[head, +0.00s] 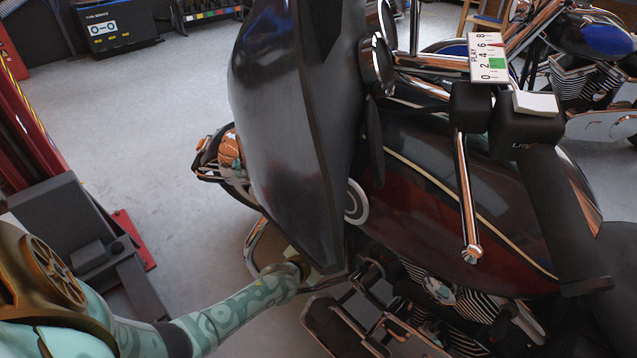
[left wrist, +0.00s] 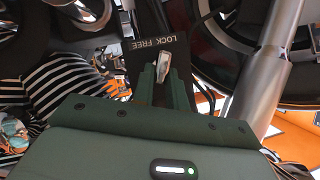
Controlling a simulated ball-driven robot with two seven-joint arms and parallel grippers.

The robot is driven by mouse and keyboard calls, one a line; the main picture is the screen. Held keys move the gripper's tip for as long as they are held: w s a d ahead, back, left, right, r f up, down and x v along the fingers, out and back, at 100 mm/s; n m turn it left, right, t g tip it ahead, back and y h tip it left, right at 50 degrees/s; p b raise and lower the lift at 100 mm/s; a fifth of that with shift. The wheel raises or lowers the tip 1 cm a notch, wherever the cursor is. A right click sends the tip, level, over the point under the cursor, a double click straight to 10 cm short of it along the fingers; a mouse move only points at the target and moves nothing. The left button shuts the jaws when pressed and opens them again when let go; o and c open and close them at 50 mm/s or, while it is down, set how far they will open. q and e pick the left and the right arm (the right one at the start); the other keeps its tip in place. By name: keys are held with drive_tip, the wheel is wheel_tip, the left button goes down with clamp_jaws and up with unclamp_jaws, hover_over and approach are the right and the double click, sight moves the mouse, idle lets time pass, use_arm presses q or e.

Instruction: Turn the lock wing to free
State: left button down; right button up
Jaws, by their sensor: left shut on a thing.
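My right gripper is not in view.
The dark red motorcycle tank (head: 425,190) and a chrome lever (head: 467,200) stand right of the fairing. A white PLAY scale (head: 488,58) sits above them. A red lift post (head: 30,110) stands at the left. Grey floor (head: 140,120) is open between post and motorcycle.

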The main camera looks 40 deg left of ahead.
use_arm(q)
drive_tip(key=shift+d+f+m+t+y+b, duration=0.2)
drive_tip(key=shift+m+t+y+b, duration=0.15)
drive_tip(key=shift+m+y+b, duration=0.55)
drive_tip(key=shift+d+f+m+t+y+b, duration=0.25)
drive_tip(key=shift+m+t+y+b, duration=0.25)
drive_tip(key=shift+m, duration=0.65)
drive_tip(key=shift+d+f+m+t+y+b, duration=0.15)
drive_tip(key=shift+f+m+t+y+b, duration=0.1)
drive_tip(key=shift+m+y+b, duration=0.7)
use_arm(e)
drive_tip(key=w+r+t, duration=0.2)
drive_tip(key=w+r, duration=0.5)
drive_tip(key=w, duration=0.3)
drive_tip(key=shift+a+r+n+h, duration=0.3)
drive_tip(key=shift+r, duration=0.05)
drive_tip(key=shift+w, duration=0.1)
use_arm(q)
drive_tip(key=c, duration=1.4)
unclamp_jaws()
drive_tip(key=shift+r, duration=0.1)
